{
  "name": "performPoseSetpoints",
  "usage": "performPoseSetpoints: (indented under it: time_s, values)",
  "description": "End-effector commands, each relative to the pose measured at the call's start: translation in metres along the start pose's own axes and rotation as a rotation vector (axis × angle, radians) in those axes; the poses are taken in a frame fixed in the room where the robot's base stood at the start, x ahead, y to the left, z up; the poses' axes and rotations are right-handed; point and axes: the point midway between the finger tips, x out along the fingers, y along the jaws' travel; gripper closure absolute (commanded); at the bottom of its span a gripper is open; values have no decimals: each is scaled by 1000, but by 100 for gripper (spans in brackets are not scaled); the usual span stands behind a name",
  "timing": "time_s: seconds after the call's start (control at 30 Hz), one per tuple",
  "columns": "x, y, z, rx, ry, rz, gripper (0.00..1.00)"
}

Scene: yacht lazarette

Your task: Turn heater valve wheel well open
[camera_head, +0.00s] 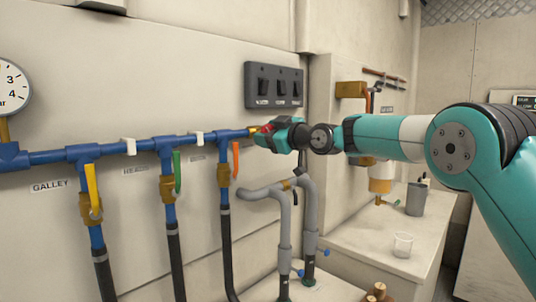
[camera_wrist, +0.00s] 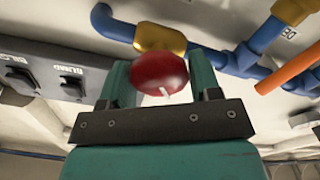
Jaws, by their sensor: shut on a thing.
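A red round valve wheel (camera_wrist: 160,72) with a small white mark sits at a brass fitting (camera_wrist: 160,38) on the end of a blue pipe. In the head view only a sliver of the red wheel (camera_head: 267,128) shows, beside my gripper (camera_head: 262,136). In the wrist view my gripper (camera_wrist: 160,80) has one teal finger on each side of the wheel and is shut on it. The head view shows my arm reaching in from the right. How far the wheel is turned cannot be told.
The blue pipe (camera_head: 108,149) runs along the wall with yellow (camera_head: 93,187), green (camera_head: 177,172) and orange (camera_head: 236,160) lever handles. A switch panel (camera_head: 274,86) is above my gripper. Grey pipes (camera_head: 283,226) stand below it.

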Motion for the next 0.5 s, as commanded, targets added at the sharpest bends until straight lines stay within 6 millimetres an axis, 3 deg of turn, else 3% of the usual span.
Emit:
performPoseSetpoints:
  time_s: [0.5]
  values:
    - [0, -2, 2, -310, 0, -1, 66]
